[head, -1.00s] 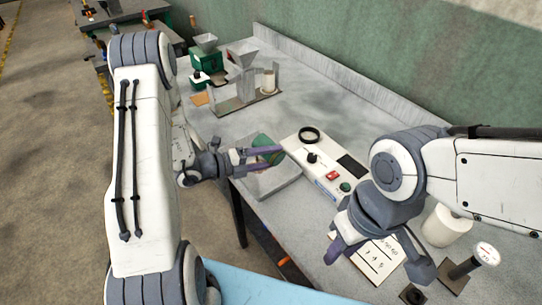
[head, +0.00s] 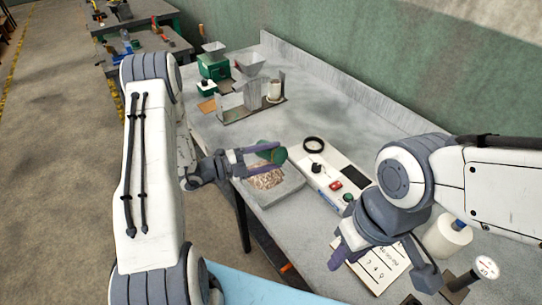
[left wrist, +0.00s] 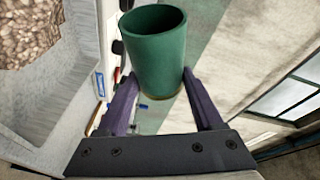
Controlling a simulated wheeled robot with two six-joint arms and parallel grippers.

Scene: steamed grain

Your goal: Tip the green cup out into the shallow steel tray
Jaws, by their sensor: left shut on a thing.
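My left gripper (head: 262,158) is shut on the green cup (head: 273,153) and holds it above the far edge of the shallow steel tray (head: 284,192). The cup is tipped over on its side. In the left wrist view, the cup (left wrist: 157,55) sits between the two fingers, and no grain shows in the visible part of its inside. A heap of pale brown grain (head: 265,178) lies in the tray; it also shows in the left wrist view (left wrist: 28,30). My right gripper (head: 385,268) is open and empty over the front right of the bench.
A metal stand (head: 255,103) and green device (head: 212,67) stand farther back.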

